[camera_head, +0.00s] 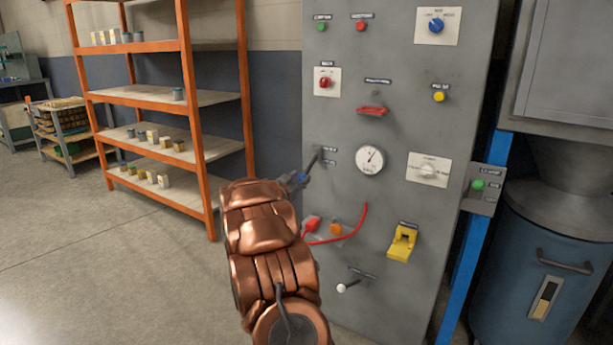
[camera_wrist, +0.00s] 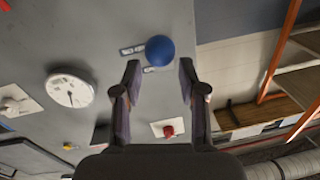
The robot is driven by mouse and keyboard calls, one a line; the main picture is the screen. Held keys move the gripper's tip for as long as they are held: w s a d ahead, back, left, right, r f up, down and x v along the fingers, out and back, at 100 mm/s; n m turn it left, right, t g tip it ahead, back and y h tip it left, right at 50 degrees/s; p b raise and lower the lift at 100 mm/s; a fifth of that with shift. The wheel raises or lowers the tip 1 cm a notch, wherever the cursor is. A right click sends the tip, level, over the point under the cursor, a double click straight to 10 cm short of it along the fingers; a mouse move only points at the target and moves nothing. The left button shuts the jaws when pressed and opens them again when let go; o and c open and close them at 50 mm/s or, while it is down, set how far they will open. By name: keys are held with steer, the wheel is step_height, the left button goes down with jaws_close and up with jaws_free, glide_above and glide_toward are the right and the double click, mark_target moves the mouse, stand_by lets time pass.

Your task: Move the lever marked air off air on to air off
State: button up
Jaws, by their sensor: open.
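The lever (camera_head: 314,160) shows in the head view as a dark rod on the left side of the grey control panel (camera_head: 390,120), beside two small label plates (camera_head: 329,150). In the wrist view its end is a blue ball knob (camera_wrist: 160,50), with label plates (camera_wrist: 132,50) close by. The lettering is too small to read. My gripper (camera_head: 301,178) is at the knob in the head view. In the wrist view my gripper (camera_wrist: 158,68) is open, its fingers on either side of the view, with the knob just beyond and between the tips. The lever's shaft is hidden behind the knob there.
A round gauge (camera_head: 369,159) sits right of the lever. Below are a red cable (camera_head: 350,230), a yellow switch (camera_head: 402,243) and a white-knobbed lever (camera_head: 343,288). An orange shelf rack (camera_head: 198,115) stands left, a blue drum (camera_head: 540,270) right. Floor at left is clear.

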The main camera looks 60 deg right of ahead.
mark_target(304, 175)
steer(key=d, duration=0.4)
steer(key=shift+w+f, duration=0.15)
steer(key=shift+w, duration=0.1)
steer(key=shift+w+d+b, duration=0.15)
steer(key=shift+d+b, duration=0.2)
steer(key=shift+d, duration=0.5)
jaws_close()
